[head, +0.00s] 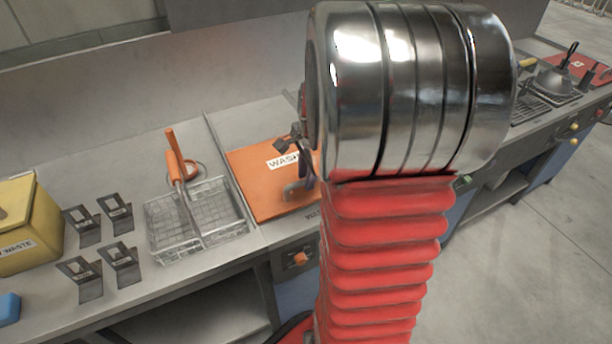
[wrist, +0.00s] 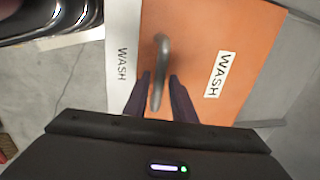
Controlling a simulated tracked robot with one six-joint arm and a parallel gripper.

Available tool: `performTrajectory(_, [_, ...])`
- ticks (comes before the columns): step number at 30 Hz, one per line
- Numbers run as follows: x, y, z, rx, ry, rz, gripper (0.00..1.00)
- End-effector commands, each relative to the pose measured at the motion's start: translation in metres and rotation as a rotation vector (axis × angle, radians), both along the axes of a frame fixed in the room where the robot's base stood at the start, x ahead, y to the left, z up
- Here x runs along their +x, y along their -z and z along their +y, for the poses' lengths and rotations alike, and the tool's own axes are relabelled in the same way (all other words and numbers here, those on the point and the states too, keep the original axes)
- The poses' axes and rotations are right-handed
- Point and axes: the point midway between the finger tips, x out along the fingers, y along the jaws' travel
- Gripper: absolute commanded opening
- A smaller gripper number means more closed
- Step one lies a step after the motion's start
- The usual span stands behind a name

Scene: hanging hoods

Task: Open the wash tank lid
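The wash tank lid (head: 262,190) is a flat orange panel with a white WASH label, lying shut on the counter; it fills much of the wrist view (wrist: 254,50). Its grey bar handle (wrist: 162,50) stands near the lid's edge, by the front strip marked WASH; in the head view the handle (head: 297,190) shows beside my gripper. My gripper (wrist: 160,77) is open, its two dark fingers on either side of the handle's lower end, with a small gap visible. In the head view my arm hides part of the gripper and the lid's right side.
A wire basket (head: 215,222) with an orange-handled tool stands left of the lid. Several dark metal holders (head: 88,228) and a yellow waste box (head: 30,222) are farther left. An orange knob (head: 300,259) is on the front panel. A wok-like pan (head: 560,82) sits far right.

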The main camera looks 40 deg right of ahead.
Motion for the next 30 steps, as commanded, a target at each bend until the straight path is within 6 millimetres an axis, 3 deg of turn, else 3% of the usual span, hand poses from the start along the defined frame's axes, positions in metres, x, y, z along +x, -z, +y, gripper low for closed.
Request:
performTrajectory(10, [0.0000,-0.0003,-0.0003,0.000,0.000,0.000,0.00])
performTrajectory(30, [0.0080,-0.0003,-0.0004,0.001,-0.003,0.000,0.00])
